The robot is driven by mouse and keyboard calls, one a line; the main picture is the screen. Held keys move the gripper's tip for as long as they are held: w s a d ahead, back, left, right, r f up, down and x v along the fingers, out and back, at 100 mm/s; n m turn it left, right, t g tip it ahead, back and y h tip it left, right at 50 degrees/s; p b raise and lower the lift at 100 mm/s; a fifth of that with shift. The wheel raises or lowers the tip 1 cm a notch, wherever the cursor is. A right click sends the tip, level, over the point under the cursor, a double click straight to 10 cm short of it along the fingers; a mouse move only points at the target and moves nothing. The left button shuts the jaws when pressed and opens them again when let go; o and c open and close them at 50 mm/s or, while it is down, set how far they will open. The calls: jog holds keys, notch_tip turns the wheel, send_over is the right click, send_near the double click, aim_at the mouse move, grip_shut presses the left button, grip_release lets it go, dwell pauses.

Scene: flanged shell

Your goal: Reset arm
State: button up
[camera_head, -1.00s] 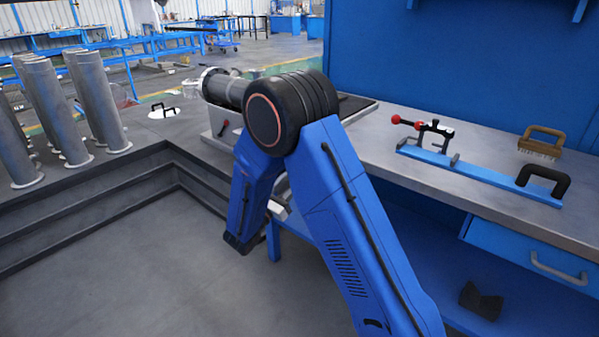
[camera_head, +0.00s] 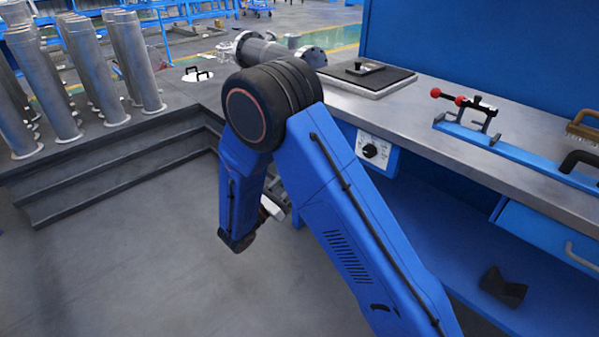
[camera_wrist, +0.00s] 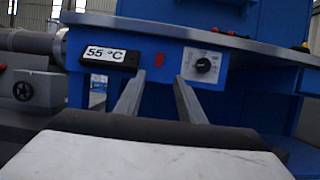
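My arm is folded in front of the bench in the head view, its forearm hanging down. My gripper (camera_head: 272,208) is mostly hidden behind the forearm there. In the wrist view my gripper (camera_wrist: 158,82) shows two grey fingers spread apart with nothing between them. Beyond the fingers is a blue bench panel with a 55 °C display (camera_wrist: 107,54), a red switch (camera_wrist: 159,60) and a dial (camera_wrist: 203,65). A grey flanged shell (camera_head: 262,50) lies sideways behind my elbow and is partly hidden by it.
Several upright flanged shells (camera_head: 133,62) stand at the left. A flat black-topped plate (camera_head: 367,78) and a blue bar with a red-knobbed clamp (camera_head: 468,108) are on the bench (camera_head: 420,125). A brush (camera_head: 585,127) is at the right edge. The floor at front left is clear.

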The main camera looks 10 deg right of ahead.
dwell(0.3)
jog(key=s+d+r+m+g+y, duration=0.1)
jog(key=s+d+r+m+g, duration=0.1)
jog(key=s+d+m+g, duration=0.3)
jog(key=s+d+r+m+g, duration=0.1)
jog(key=s+d+r+g, duration=0.15)
jog(key=d, duration=0.55)
jog(key=s+d+r+m+g+y, duration=0.1)
jog(key=s+d+r+m+g, duration=0.1)
jog(key=d+r+m+g, duration=0.3)
jog(key=s+d+f+m+g+y, duration=0.1)
jog(key=s+d+m+y, duration=0.35)
jog(key=s, duration=0.45)
jog(key=s+d+f+m+g+y, duration=0.1)
jog(key=s+d+m+y, duration=0.2)
jog(key=s+y, duration=0.35)
jog(key=s+a+r+m+t+y, duration=0.3)
jog(key=s+a+m+t+y, duration=0.2)
jog(key=s, duration=0.3)
jog(key=shift+s+m+t, duration=0.35)
jog(key=shift+m+t, duration=0.3)
jog(key=shift+m, duration=0.2)
jog(key=shift+r, duration=0.1)
jog(key=shift+c, duration=0.6)
